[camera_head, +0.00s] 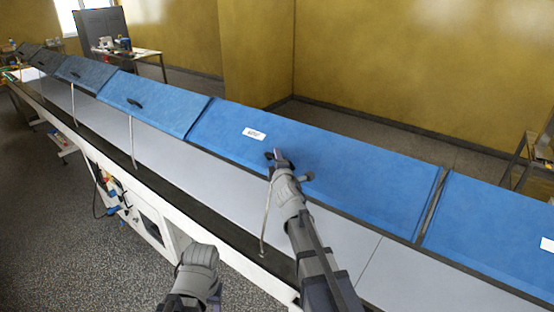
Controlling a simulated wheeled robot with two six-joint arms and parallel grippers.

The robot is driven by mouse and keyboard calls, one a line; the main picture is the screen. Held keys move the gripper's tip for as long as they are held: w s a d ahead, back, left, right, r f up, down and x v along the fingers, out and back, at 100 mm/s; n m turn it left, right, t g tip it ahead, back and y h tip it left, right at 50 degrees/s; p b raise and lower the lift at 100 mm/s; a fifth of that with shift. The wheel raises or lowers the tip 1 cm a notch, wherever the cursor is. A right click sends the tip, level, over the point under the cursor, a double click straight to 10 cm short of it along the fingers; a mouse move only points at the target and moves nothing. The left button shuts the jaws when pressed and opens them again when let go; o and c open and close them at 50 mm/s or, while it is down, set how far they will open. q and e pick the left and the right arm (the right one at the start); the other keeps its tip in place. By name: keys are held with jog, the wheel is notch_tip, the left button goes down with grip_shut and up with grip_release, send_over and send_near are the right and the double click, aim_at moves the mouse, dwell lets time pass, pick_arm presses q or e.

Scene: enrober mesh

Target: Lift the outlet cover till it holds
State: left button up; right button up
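A long blue cover (340,165) with a small white label (254,134) lies slanted over the line in the middle of the head view. The label's print is too small to read surely. My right gripper (275,157) is at the cover's lower middle, against or just in front of its face. A small dark part, perhaps the handle, shows at its tip. Whether the fingers are shut on it cannot be told. A thin rod (265,220) stands below the cover, left of my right arm. My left arm shows at the bottom, with no fingers visible.
More blue covers (155,102) run to the far left, some with dark handles and thin rods. Another blue cover (490,225) adjoins at right, past a narrow gap. Grey panels (220,165) and a dark belt strip run along the front. Floor (60,230) is open at left.

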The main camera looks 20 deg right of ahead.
jog(key=shift+s, duration=0.1)
jog(key=shift+c, duration=0.2)
grip_shut()
dwell(1.0)
